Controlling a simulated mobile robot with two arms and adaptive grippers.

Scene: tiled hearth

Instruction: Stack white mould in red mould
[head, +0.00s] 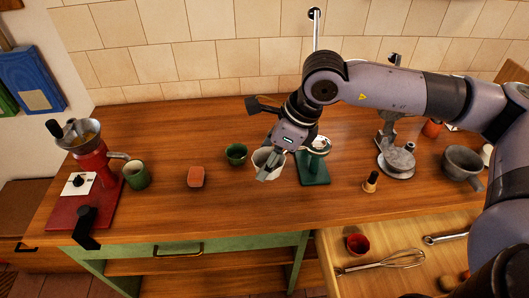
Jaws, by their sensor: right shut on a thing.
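The white mould (258,158) is a small pale cup near the middle of the head view. My right gripper (268,172) is shut on it, with the fingers covering part of its right side. I cannot tell whether the mould touches the counter. The red mould (358,244) is a small open cup in the pulled-out wooden drawer at the lower right, well apart from the white mould and to its right. My left gripper is not in view.
A green cup (236,153) stands just left of the white mould, and a green-based scale (313,170) just right. A wooden-topped stamp (370,182) stands near the counter edge. A whisk (390,261) lies in the drawer. A red grinder (95,165) stands far left.

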